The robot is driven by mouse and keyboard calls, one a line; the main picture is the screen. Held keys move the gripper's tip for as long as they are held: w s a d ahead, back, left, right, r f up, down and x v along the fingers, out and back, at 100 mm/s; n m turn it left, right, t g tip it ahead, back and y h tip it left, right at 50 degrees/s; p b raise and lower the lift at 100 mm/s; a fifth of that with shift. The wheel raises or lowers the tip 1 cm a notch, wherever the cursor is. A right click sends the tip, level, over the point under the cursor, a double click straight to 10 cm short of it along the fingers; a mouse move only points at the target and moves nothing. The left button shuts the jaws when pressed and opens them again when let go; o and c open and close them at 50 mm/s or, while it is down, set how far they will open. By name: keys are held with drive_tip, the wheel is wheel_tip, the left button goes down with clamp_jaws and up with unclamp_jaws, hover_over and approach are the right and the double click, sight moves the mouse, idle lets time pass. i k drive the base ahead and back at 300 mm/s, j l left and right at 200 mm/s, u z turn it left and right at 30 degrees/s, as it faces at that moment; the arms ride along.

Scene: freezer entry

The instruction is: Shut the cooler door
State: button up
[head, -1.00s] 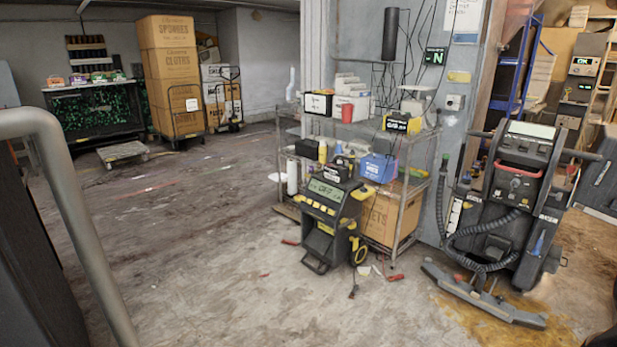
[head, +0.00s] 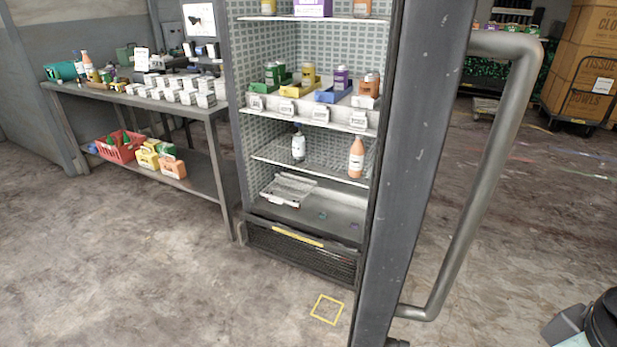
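The cooler (head: 300,259) stands upright in the middle of the head view with its shelves exposed. Its door (head: 418,130) is open and stands out toward me, seen nearly edge-on as a tall dark grey panel. A long bent metal handle (head: 487,180) is on the right side of the door. The handle's top end reaches near the picture's top right, and its lower end meets the door near the bottom. My gripper is not clearly visible. A dark rounded part at the bottom right corner may be mine.
A metal table (head: 150,103) with small boxes and bottles stands left of the cooler, a red basket (head: 120,148) on its lower shelf. A yellow square (head: 327,309) marks the floor before the cooler. Stacked cartons (head: 585,55) stand far right. The floor at front left is clear.

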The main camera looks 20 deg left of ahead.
sight(431, 40)
drive_tip(key=i+l+u, duration=0.2)
drive_tip(key=l+u, duration=0.25)
drive_tip(key=i+l+u, duration=0.1)
drive_tip(key=l+u, duration=0.85)
drive_tip(key=k+l+u, duration=0.1)
drive_tip(key=l, duration=0.25)
drive_tip(key=k+l+u, duration=0.15)
drive_tip(key=l, duration=0.15)
drive_tip(key=k+l+u, duration=0.1)
drive_tip(key=l, duration=0.2)
